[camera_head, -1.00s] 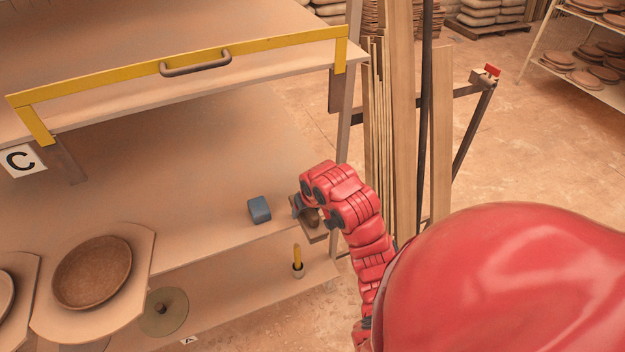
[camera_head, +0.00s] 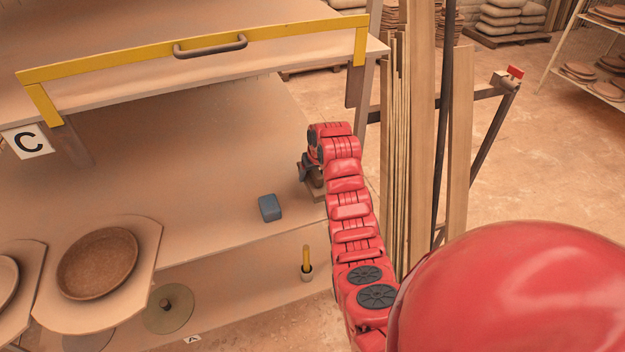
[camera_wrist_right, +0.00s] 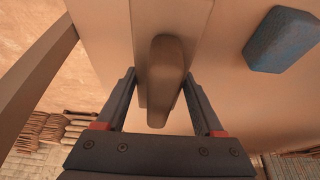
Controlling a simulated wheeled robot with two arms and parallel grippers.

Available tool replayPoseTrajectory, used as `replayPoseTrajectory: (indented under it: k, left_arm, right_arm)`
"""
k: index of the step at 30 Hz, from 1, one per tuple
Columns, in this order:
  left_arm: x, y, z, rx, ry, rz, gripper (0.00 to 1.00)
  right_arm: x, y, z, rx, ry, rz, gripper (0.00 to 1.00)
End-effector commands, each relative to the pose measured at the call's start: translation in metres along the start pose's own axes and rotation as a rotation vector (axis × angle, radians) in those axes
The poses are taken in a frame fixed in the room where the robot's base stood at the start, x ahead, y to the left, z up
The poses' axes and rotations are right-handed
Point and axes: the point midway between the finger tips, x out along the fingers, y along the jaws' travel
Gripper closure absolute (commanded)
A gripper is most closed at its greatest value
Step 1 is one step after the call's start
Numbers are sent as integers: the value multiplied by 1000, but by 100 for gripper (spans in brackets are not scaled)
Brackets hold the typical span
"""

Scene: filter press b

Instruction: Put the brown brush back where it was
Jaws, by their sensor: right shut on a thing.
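The brown brush (camera_wrist_right: 165,75) is between the fingers of my right gripper (camera_wrist_right: 165,110) in the right wrist view, with its raised grip towards the camera and its flat board below. In the head view my right gripper (camera_head: 309,168) is over the right end of the shelf (camera_head: 200,170), and part of the brush (camera_head: 316,190) shows beneath it. My arm hides the rest of the brush. I cannot tell whether the brush touches the shelf. My left gripper is not in view.
A blue-grey block (camera_head: 270,208) lies on the shelf, left of the brush. Round brown dishes on boards (camera_head: 97,262) are at left. Upright planks (camera_head: 420,130) stand close to the right of my arm.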

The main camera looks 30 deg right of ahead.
Motion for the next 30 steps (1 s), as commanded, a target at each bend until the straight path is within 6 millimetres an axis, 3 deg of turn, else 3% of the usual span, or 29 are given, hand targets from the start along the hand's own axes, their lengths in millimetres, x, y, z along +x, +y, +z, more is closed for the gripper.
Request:
replayPoseTrajectory:
  k: [5, 12, 23, 24, 28, 30]
  left_arm:
    - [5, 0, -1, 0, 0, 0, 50]
    - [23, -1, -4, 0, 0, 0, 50]
    - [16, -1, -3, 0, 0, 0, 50]
    - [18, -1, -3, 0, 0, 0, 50]
    - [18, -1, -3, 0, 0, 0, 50]
    - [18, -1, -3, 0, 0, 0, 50]
  right_arm:
    - [4, 1, -2, -2, 1, 0, 83]
    - [30, 0, 9, -1, -1, -1, 83]
    - [38, 1, 12, -1, 2, 0, 83]
    - [37, 1, 11, -1, 2, 0, 25]
    - [37, 1, 11, -1, 2, 0, 2]
    - [37, 1, 11, -1, 2, 0, 1]
